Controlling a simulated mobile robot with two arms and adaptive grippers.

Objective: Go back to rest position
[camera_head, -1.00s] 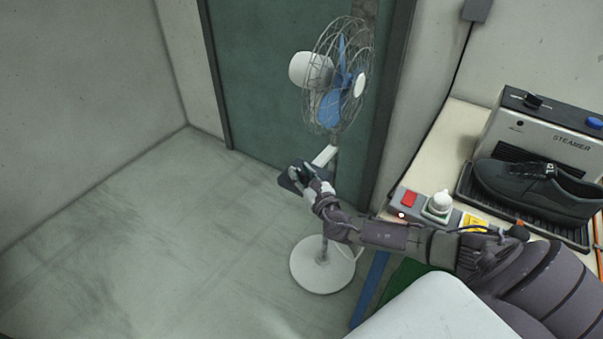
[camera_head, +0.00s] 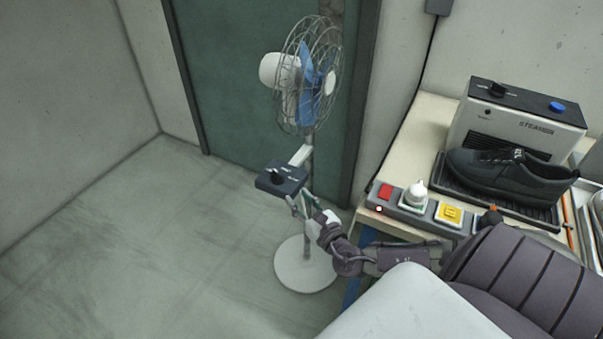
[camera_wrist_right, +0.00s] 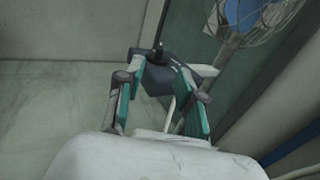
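My right gripper (camera_head: 308,207) is just below and to the right of the dark control box (camera_head: 281,179) on the standing fan (camera_head: 312,85). The right wrist view shows the gripper's two teal-padded fingers (camera_wrist_right: 158,85) spread apart with nothing between them. The box, with its black knob, shows beyond the fingertips in that view (camera_wrist_right: 155,76). In the head view the box and knob are uncovered, and the gripper is apart from the knob. The right forearm reaches in from the right. My left gripper is in neither current view.
At right, a table (camera_head: 428,122) holds a steamer (camera_head: 520,120), a black shoe (camera_head: 510,173) on a dark tray, and a button strip (camera_head: 398,201). The forearm is close to the table's near edge. The floor (camera_head: 130,240) at left is clear.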

